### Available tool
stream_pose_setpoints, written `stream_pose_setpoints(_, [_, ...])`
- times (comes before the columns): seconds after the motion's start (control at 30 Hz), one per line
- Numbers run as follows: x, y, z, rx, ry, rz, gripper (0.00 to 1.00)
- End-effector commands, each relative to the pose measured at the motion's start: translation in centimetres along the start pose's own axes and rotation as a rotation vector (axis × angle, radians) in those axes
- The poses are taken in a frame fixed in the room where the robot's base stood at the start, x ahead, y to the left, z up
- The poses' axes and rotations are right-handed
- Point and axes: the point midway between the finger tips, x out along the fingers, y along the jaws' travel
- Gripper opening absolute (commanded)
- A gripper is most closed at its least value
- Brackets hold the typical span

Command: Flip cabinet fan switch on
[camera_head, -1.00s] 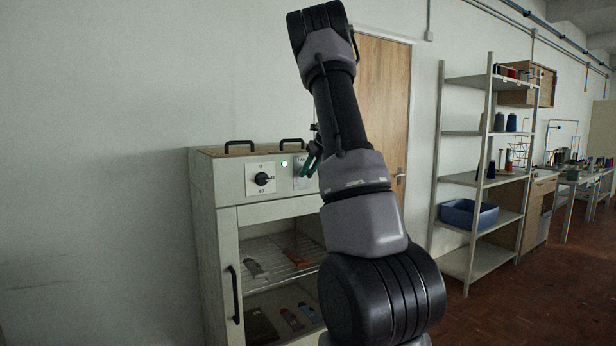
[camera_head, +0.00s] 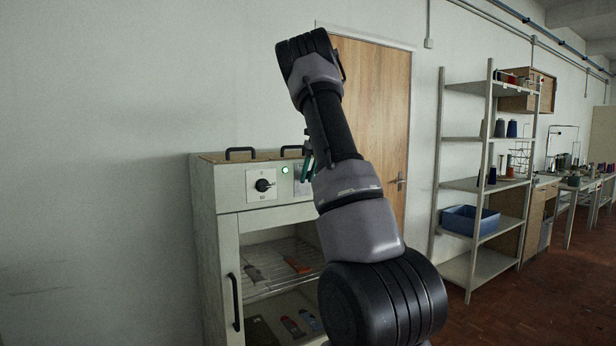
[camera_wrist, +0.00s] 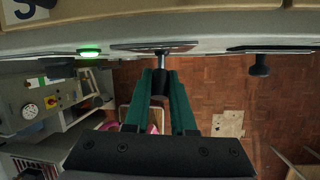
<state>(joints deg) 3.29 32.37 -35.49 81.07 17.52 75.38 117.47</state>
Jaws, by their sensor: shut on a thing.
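The cabinet (camera_head: 205,240) is a pale, upright unit with a control panel along its top front. The green fingers of my gripper (camera_wrist: 166,88) are closed around the dark tip. In the head view, my gripper (camera_head: 306,168) is at the right part of the panel, mostly hidden by my arm, which also hides the switch. A lit green lamp (camera_head: 285,170) is beside it, and it also shows in the wrist view (camera_wrist: 89,53).
A black rotary knob (camera_head: 263,185) sits left of the lamp. Another black knob (camera_wrist: 261,66) projects from the panel in the wrist view. Black handles (camera_head: 240,152) rise from the cabinet top. A shelf unit (camera_head: 484,180) with a blue bin (camera_head: 468,220) stands at right.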

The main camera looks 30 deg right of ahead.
Motion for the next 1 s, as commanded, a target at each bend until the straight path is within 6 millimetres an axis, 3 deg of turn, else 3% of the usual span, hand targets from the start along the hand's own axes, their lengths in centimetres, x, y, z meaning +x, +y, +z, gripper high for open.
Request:
stream_pose_setpoints(0.03, [0.0,-0.1,0.0,-0.001,0.000,-0.001,0.00])
stream_pose_setpoints(0.07, [0.0,-0.1,0.0,-0.001,0.000,-0.001,0.31])
stream_pose_setpoints(0.1, [0.0,-0.1,0.0,-0.001,0.000,-0.001,0.46])
stream_pose_setpoints(0.13, [0.0,-0.1,0.0,-0.001,0.000,-0.001,0.53])
stream_pose_setpoints(0.43, [0.0,0.0,0.0,-0.001,0.000,0.000,0.53])
stream_pose_setpoints(0.57, [-1.0,0.0,0.0,0.000,-0.002,0.001,0.53])
stream_pose_setpoints(1.0, [-9.1,-0.1,0.1,-0.001,-0.003,-0.001,0.53])
